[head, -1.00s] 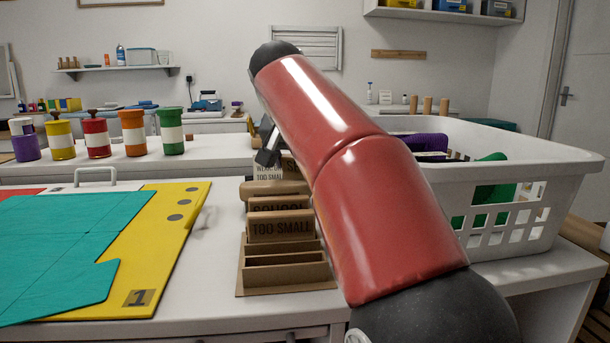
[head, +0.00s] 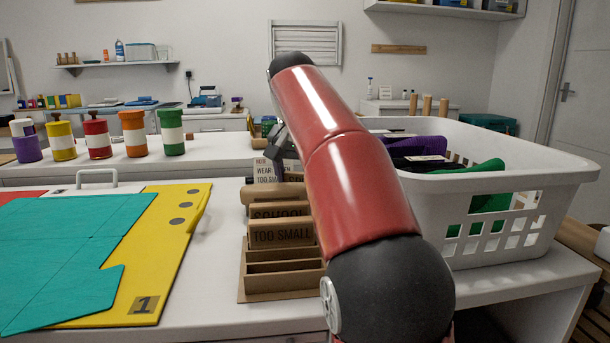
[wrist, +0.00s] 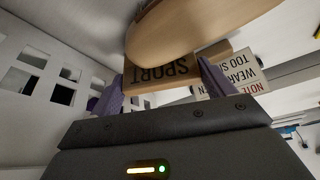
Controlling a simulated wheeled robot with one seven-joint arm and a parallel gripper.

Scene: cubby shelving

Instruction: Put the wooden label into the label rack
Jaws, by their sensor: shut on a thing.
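The brown wooden label marked SPORT (wrist: 165,72) is between the purple fingertips of my gripper (wrist: 162,80), which is shut on it. In the head view only a piece of this label (head: 297,179) shows beside my red arm, just behind the rack's labels; my arm hides most of it. The label rack (head: 283,283) is a stepped brown wooden holder with empty front slots. Labels marked TOO SMALL (head: 283,235) and SCHOOL (head: 270,211) stand in it. A rounded wooden piece (wrist: 190,25) is close to the SPORT label in the wrist view; whether they touch is unclear.
A white note card (head: 265,172) stands behind the rack. A white basket (head: 520,205) with purple and green items is close on the right. A yellow board (head: 170,240) with teal sheets lies left. Coloured jars (head: 132,135) stand on the counter behind.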

